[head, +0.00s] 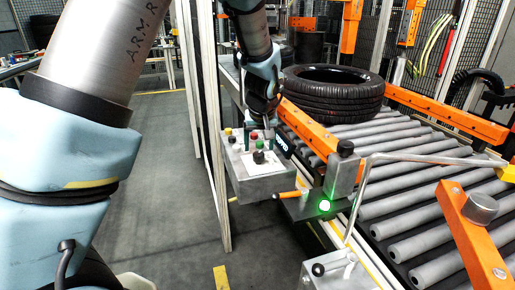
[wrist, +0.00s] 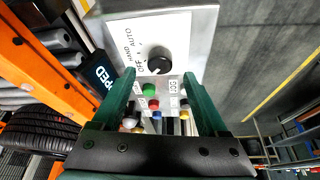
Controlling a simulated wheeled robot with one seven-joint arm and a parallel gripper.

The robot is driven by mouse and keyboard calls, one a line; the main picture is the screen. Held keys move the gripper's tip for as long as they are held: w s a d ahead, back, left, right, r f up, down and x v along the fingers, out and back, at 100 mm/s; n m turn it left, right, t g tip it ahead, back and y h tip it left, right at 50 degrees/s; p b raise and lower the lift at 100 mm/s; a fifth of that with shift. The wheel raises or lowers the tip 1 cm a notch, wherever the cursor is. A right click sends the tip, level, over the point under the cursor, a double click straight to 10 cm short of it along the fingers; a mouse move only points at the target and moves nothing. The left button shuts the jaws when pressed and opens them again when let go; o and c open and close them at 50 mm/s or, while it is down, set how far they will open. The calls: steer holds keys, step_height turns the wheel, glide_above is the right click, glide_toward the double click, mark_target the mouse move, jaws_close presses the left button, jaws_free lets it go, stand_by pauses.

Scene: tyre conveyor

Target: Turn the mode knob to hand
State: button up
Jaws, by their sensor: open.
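The black mode knob (wrist: 159,61) sits on a white plate marked HAND, OFF and AUTO in the wrist view. A small white mark shows near its lower edge, but I cannot tell surely which word it points to. The knob also shows in the head view (head: 259,157), on the grey control box (head: 266,187). My gripper (wrist: 159,76) is open, with one green finger on each side of the picture and the knob just beyond the gap between the tips. No finger visibly touches the knob. In the head view my gripper (head: 259,138) is above the box.
A green button (wrist: 149,90), a red button (wrist: 152,104) and several other buttons lie between my fingers. A dark sign ending in PED (wrist: 101,74) stands close beside the box. A tyre (head: 333,92) lies on the roller conveyor (head: 420,165) to the right.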

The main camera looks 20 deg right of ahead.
mark_target(259, 153)
steer(key=shift+p+x, duration=0.4)
steer(key=shift+x, duration=1.6)
jaws_close()
